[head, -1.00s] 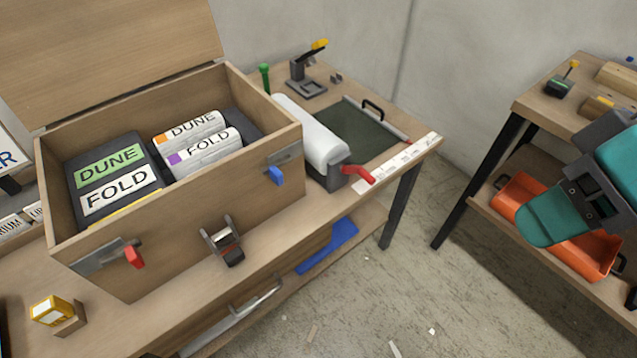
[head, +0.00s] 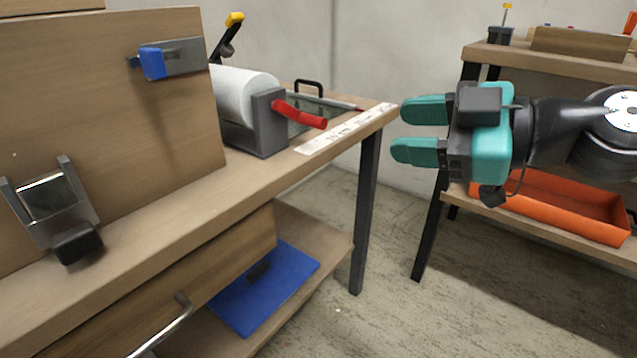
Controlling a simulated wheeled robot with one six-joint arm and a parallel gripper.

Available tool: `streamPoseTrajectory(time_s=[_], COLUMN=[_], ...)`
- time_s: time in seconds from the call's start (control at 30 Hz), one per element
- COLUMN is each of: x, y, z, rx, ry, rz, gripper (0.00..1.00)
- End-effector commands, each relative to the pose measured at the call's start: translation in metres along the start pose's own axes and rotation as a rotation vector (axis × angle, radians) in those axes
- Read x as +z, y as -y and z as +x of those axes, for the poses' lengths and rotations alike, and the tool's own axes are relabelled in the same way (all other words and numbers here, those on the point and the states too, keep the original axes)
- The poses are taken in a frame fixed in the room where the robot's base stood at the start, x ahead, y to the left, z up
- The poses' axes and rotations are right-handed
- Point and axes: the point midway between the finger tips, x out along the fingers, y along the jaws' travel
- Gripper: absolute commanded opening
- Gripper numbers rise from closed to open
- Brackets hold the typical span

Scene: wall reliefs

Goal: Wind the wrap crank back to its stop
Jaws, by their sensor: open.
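The wrap crank (head: 300,114) is a red handle on the dark grey end bracket (head: 268,125) of the wrap roller. It points to the right and slightly down. The white wrap roll (head: 243,92) lies behind the bracket on the bench. My gripper (head: 396,131) has teal fingers and is open and empty. It hangs in the air to the right of the crank, apart from it, with its fingers pointing left toward it.
The wooden box (head: 110,100) stands on the bench left of the roller, with a blue latch (head: 152,63) and a grey clasp (head: 55,205). A white label strip (head: 345,131) runs along the bench edge. A second table (head: 560,57) holds an orange bin (head: 570,210) on its shelf.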

Motion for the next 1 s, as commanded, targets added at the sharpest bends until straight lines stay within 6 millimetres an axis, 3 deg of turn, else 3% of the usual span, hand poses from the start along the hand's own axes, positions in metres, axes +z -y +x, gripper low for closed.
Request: streamPoseTrajectory(time_s=[0.03,0.27,0.57,0.77,1.0], x=[0.030,0.060,0.054,0.051,0.049], y=[0.007,-0.006,-0.018,-0.022,-0.028], z=[0.004,0.001,0.007,0.026,0.061], rx=[0.048,0.209,0.240,0.237,0.233], ry=[-0.019,-0.063,-0.074,-0.066,-0.069], rz=[-0.036,-0.172,-0.195,-0.190,-0.197], gripper=[0.46,0.46,0.46,0.46,0.46])
